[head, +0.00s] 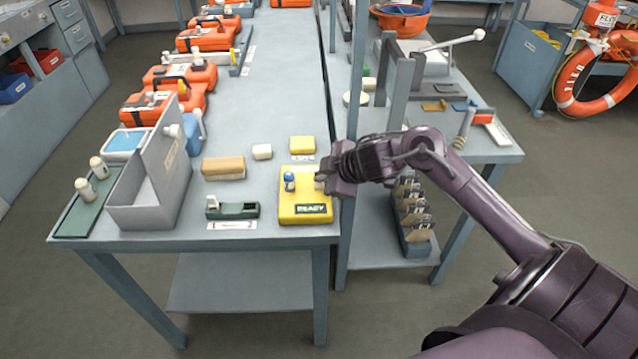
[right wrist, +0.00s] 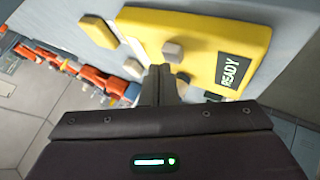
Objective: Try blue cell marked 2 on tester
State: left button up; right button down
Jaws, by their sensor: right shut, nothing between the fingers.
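The yellow tester (head: 305,215) lies at the front right of the near table, and its dark display reads READY. It also shows in the right wrist view (right wrist: 200,25). A small blue cell (head: 290,179) with a pale part stands on the tester's left side; no number on it can be read. My right gripper (head: 322,182) is shut and empty, low at the tester's right side, beside a pale block on it. In the right wrist view the closed fingers (right wrist: 160,78) are near grey blocks on the tester; I cannot tell whether they touch. My left gripper is out of view.
A grey open bin (head: 150,205) and a green tray (head: 75,220) with two cream cells stand at the left. A green device (head: 232,211), a tan block (head: 223,168) and a yellow box (head: 302,145) sit nearby. A grey post (head: 398,95) rises beyond my right arm.

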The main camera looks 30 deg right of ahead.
aim_at(323, 186)
jog(key=shift+f+b, duration=0.3)
jog(key=shift+f, duration=0.25)
dwell(0.9)
jog(key=shift+r, duration=0.1)
jog(key=shift+r+p, duration=0.85)
jog(key=shift+p, duration=0.25)
jog(key=shift+r, duration=0.1)
notch_tip(323, 186, up, 5)
jog(key=p, duration=0.5)
